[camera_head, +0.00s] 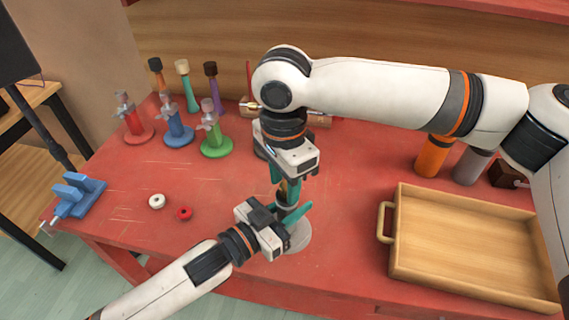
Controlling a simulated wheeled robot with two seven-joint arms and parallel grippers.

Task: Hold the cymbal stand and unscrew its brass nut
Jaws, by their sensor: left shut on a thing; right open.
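The cymbal stand stands on the red table, and its round grey base (299,237) shows beside my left gripper. My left gripper (291,214) comes in low from the front left and is shut on the stand's post above the base. My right gripper (285,186) points down from above with open teal fingers at the top of the stand. A small brass-coloured bit, likely the brass nut (284,187), shows between these fingers. Most of the post and nut is hidden by the grippers, so I cannot tell whether the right fingers touch the nut.
A wooden tray (386,222) with a handle lies at the right. Orange (432,157) and grey (470,167) cylinders stand behind it. Red, blue and green stands (216,147) are at the back left. A blue vise-like block (79,194) and two small rings (184,213) lie left.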

